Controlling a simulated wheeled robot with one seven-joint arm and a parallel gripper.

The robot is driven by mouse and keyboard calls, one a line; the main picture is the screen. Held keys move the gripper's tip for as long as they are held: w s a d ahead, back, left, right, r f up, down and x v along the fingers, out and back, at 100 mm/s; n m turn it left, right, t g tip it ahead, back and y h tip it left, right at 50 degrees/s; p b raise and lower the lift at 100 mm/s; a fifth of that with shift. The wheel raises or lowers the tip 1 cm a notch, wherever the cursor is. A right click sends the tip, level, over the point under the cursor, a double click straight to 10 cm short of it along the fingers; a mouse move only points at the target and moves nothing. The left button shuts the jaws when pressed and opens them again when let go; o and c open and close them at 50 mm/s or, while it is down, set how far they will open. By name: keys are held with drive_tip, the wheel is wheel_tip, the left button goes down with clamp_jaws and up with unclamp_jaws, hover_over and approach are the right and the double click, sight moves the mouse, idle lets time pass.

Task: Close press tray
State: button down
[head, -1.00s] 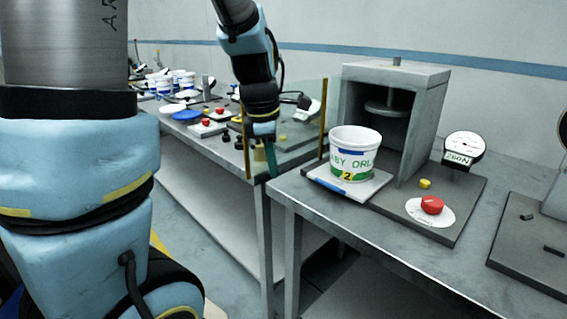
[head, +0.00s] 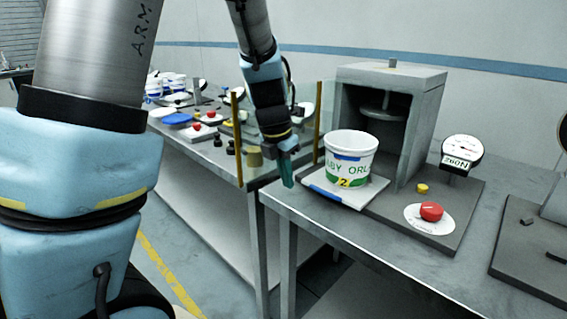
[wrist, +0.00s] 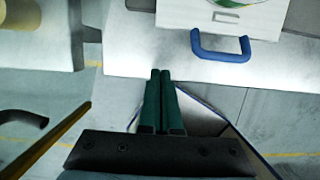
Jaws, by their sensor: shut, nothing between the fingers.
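The press tray (head: 357,193) is a white plate pulled out in front of the grey press (head: 429,126). A white tub (head: 350,159) with green print and a "2" label stands upright on it. The tray has a blue handle on its front edge, clear in the wrist view (wrist: 221,56). My gripper (head: 288,183) is shut and empty, pointing down just left of the tray, near the table's front edge. In the wrist view my gripper's green fingertips (wrist: 160,74) lie together, apart from the handle and to its lower left. The tub shows there only at the top edge.
A red button (head: 431,211), a yellow knob (head: 422,188) and a gauge (head: 461,152) sit right of the press. A clear panel with yellow posts (head: 237,137) stands close to my gripper on the left. Another table behind holds tubs and lids.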

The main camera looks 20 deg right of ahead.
drive_tip(key=shift+x, duration=1.1)
drive_tip(key=shift+w+d+r+p, duration=0.15)
drive_tip(key=shift+w+d+p, duration=0.15)
drive_tip(key=shift+d, duration=0.25)
drive_tip(key=shift+w+d+r+p, duration=0.1)
drive_tip(key=shift+w+d+p, duration=0.15)
drive_tip(key=shift+d, duration=0.25)
drive_tip(key=shift+w+d+f, duration=0.1)
drive_tip(key=shift+w+d, duration=0.3)
drive_tip(key=shift+d, duration=0.25)
